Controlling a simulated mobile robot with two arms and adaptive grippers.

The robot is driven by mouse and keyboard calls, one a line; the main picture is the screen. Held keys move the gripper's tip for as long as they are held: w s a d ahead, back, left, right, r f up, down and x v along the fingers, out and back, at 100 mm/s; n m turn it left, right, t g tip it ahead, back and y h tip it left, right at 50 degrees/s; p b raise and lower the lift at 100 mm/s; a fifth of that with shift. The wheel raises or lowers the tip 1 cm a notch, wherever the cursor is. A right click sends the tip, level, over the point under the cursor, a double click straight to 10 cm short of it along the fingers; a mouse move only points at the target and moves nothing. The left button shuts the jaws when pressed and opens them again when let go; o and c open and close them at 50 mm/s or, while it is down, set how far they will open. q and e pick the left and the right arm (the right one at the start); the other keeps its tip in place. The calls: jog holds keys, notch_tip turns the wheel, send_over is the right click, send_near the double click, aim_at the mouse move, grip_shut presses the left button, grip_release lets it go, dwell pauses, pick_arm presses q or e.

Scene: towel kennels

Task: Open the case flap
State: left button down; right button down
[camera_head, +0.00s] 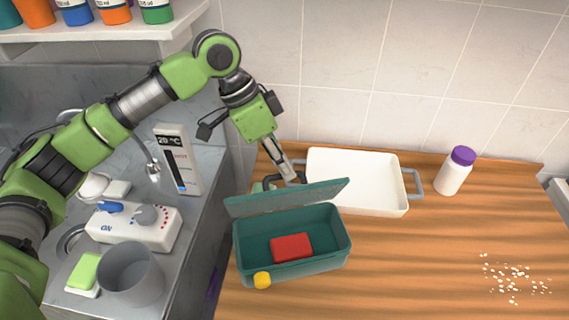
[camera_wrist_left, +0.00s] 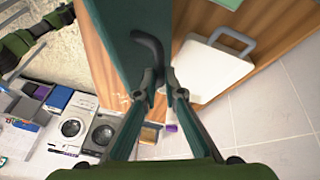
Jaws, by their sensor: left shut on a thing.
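The teal case (camera_head: 322,263) stands on the wooden table with its flap (camera_head: 290,198) raised and tilted above the back of the opening. A red block (camera_head: 291,247) lies inside, and a yellow latch (camera_head: 262,280) sits on the front. My left gripper (camera_head: 289,177) is behind the flap's upper edge, shut on the dark handle. In the left wrist view the fingers (camera_wrist_left: 165,88) close at the end of the curved dark handle (camera_wrist_left: 149,47), beside the teal flap (camera_wrist_left: 118,35). My right gripper is not in view.
A white tray (camera_head: 357,178) with grey handles stands right behind the case. A white bottle with a purple cap (camera_head: 455,171) and scattered white crumbs (camera_head: 513,278) are farther right. The counter at left holds a grey cup (camera_head: 131,275) and a white device (camera_head: 132,228). The front right table is mostly clear.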

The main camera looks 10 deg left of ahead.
pick_arm(q)
jog(key=shift+w+r, duration=0.1)
jog(key=shift+w, duration=0.05)
jog(key=w+a+f+p, duration=0.2)
jog(key=w+f+p, duration=0.1)
jog(key=w+p, duration=0.3)
jog(key=shift+w+a+f+p, duration=0.15)
jog(key=shift+a+p, duration=0.1)
jog(key=shift+p, duration=0.1)
dwell(0.3)
jog(key=shift+f, duration=0.1)
jog(key=c, duration=2.2)
grip_release()
jog(key=shift+o, duration=0.3)
jog(key=shift+r, duration=0.25)
